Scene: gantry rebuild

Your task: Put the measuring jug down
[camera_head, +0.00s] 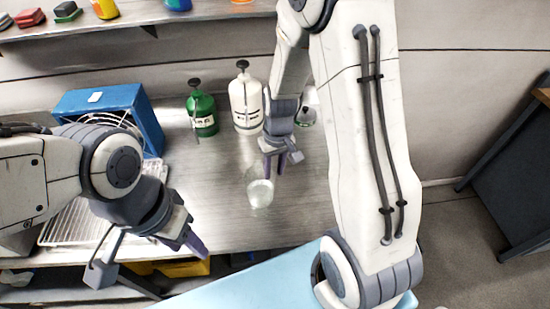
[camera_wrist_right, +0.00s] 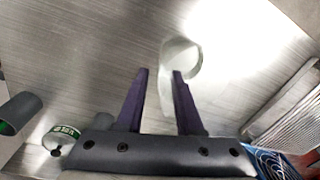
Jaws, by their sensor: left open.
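The clear measuring jug (camera_head: 259,188) stands on the metal bench, toward its front edge. My right gripper (camera_head: 274,162) is just behind the jug, pointing down. In the right wrist view the gripper (camera_wrist_right: 157,75) has its purple fingers apart with nothing gripped between them. The jug (camera_wrist_right: 188,58) shows there beyond the fingertips, partly behind the right-hand finger; I cannot tell whether they touch. My left gripper (camera_head: 190,243) is open and empty over the bench's front edge, left of the jug.
A green bottle (camera_head: 202,112) and a white bottle (camera_head: 246,102) with pump tops stand behind the jug. A blue crate (camera_head: 150,112) and wire rack (camera_head: 75,222) are at left. Bench around the jug is clear.

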